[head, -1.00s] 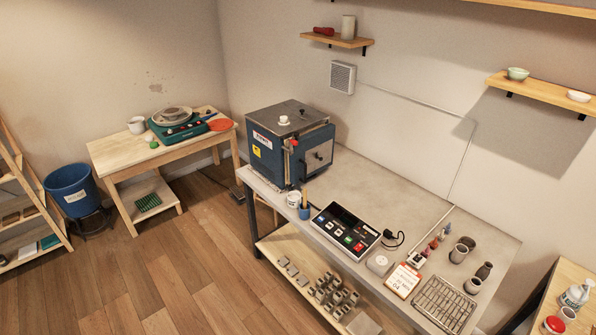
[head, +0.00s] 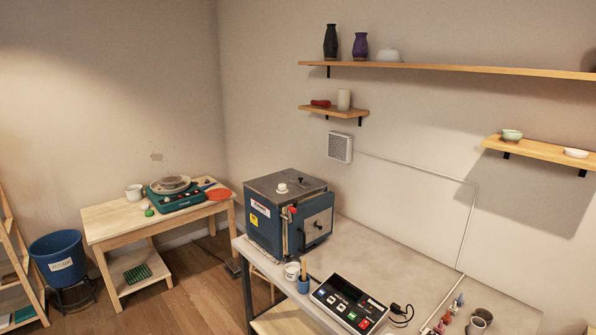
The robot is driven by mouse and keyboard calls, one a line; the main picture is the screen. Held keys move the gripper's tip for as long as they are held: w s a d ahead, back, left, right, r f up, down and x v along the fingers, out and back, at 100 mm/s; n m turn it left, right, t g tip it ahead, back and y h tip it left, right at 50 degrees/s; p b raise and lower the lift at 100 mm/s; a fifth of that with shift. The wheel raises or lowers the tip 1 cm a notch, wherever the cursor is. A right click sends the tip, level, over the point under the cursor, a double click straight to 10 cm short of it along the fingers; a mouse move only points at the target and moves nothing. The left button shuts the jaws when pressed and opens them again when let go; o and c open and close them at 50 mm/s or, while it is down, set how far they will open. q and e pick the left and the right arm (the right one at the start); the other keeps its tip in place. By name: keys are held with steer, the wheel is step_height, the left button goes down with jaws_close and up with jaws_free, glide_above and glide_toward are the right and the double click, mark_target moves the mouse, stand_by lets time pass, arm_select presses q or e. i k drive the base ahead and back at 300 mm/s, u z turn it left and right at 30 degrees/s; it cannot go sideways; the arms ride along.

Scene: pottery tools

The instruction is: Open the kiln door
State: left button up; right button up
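The kiln (head: 265,222) is a blue box with a dark grey top and a white knob on it. It stands at the far left end of the grey work table. Its door (head: 317,228), with a lighter grey plate, is on the right-hand face and looks closed. A dark upright handle with a red top (head: 292,211) is at the kiln's front corner. Neither of my grippers shows in the head view.
A control panel (head: 349,305), a white cup (head: 292,271) and a blue cup (head: 303,285) stand on the table (head: 388,257) in front of the kiln. A wooden side table (head: 108,222) and blue bucket (head: 58,257) are to the left. Wooden floor lies between.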

mark_target(300, 233)
steer(key=z, duration=0.55)
steer(key=i, duration=1.4)
steer(key=u, duration=0.35)
